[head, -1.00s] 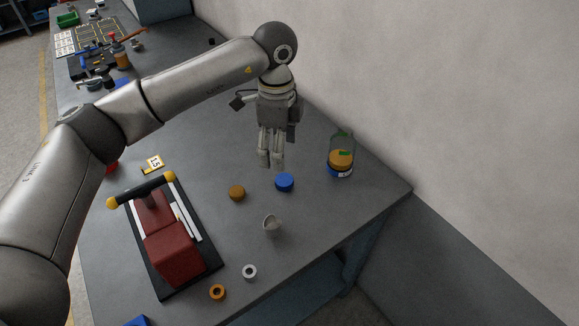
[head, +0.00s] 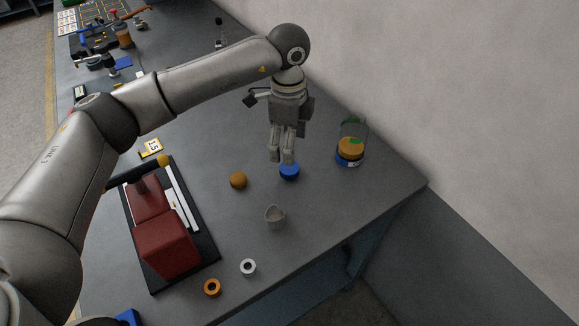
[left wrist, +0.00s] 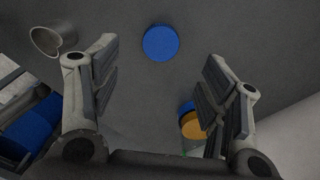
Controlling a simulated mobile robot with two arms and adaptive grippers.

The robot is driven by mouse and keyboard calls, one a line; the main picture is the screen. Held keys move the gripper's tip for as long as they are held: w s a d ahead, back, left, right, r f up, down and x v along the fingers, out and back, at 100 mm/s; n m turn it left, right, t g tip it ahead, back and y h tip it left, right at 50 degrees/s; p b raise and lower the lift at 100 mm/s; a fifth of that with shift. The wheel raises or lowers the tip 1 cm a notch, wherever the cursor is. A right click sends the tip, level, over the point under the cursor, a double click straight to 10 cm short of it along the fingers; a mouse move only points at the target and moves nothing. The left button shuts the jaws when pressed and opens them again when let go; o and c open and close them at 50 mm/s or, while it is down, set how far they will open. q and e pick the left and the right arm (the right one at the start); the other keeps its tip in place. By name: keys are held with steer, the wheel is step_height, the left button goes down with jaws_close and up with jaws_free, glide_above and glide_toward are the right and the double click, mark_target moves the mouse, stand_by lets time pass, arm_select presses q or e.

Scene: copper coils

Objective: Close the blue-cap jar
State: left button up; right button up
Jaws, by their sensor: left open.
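The round blue cap (head: 289,173) lies on the grey table, partly covered by my gripper in the head view. The glass jar (head: 350,152) stands to its right near the wall, with amber contents and a blue band with a white label at its base. My left gripper (head: 281,159) points down just above and behind the cap. In the left wrist view its fingers (left wrist: 160,60) are wide apart and empty. The blue cap (left wrist: 160,43) shows beyond the fingertips, in the gap between them. The jar (left wrist: 190,124) is partly hidden behind the right-hand finger. My right gripper is not seen.
A brown round piece (head: 238,180), a small grey cup (head: 274,216), a white ring (head: 248,267) and an orange ring (head: 212,287) lie nearby. A red block fixture (head: 163,247) stands left. The table's edge drops away at right, near the wall.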

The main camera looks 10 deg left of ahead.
mark_target(290, 167)
arm_select(q)
steer(key=shift+f, duration=1.4)
steer(key=shift+f, duration=0.1)
steer(key=shift+f+p, duration=0.4)
steer(key=shift+p, duration=0.05)
step_height(290, 167, down, 4)
steer(key=shift+w+d+f+p, duration=0.1)
steer(key=shift+d+p, duration=0.05)
steer(key=shift+p, duration=0.3)
steer(key=c, duration=0.8)
